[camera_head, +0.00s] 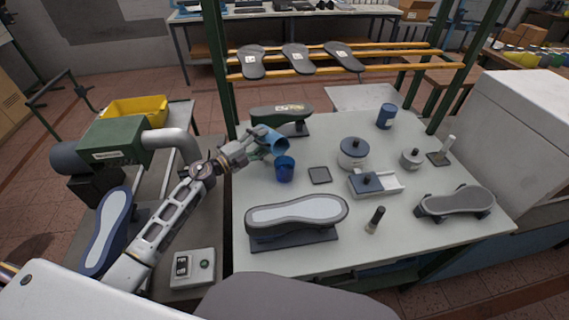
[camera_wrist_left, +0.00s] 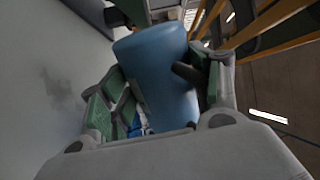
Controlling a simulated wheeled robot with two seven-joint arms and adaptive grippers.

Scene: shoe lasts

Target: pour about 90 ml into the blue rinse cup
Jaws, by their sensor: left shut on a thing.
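My left gripper (camera_head: 262,148) is shut on a lighter blue cup-like vessel (camera_head: 274,143). The vessel is tilted, with its open end toward the lower right, just above the blue rinse cup (camera_head: 285,169). The rinse cup stands upright on the table, darker blue and see-through at the rim. I cannot make out any stream or liquid level. In the left wrist view the held vessel (camera_wrist_left: 160,75) fills the space between the green-padded fingers. My right gripper is not in view.
The table (camera_head: 400,235) also holds a dark square pad (camera_head: 320,175), a lidded grey pot (camera_head: 353,153), a white tray (camera_head: 388,182), a blue can (camera_head: 385,116) and a brush (camera_head: 375,219). A shoe last (camera_head: 296,213) lies in front of the cup; another stands behind.

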